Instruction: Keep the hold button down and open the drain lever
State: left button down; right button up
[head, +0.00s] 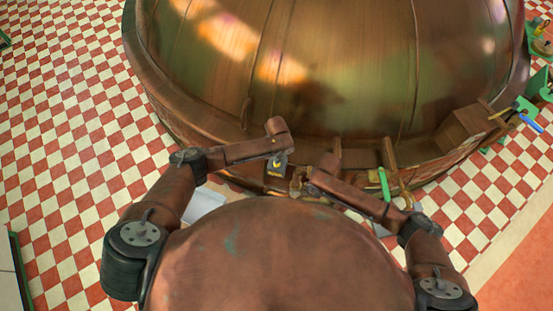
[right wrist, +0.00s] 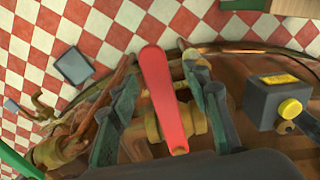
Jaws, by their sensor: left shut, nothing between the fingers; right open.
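The red drain lever (right wrist: 162,95) stands on a brass valve (right wrist: 185,123) in the right wrist view. My right gripper (right wrist: 165,85) is open, with one finger on each side of the lever; contact is not clear. A dark grey box (right wrist: 262,100) with a yellow label carries the yellow hold button (right wrist: 290,108), to the right of the lever. My left gripper (head: 279,152) is shut and empty, pointing down at the kettle's front rim in the head view. A grey finger (right wrist: 309,122) shows close beside the button; whether it presses it I cannot tell.
The large copper kettle (head: 330,70) fills the back of the head view. Brass pipework (right wrist: 60,145) lies left of the lever in the right wrist view. A green-handled fitting (head: 384,184) and a blue-handled one (head: 530,122) sit along the rim. The chequered floor (head: 70,130) is clear at left.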

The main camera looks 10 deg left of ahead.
pick_arm(q)
jog(key=shift+f, duration=0.1)
dwell(0.4)
jog(key=shift+f, duration=0.9)
pick_arm(e)
jog(key=shift+c, duration=0.2)
grip_shut()
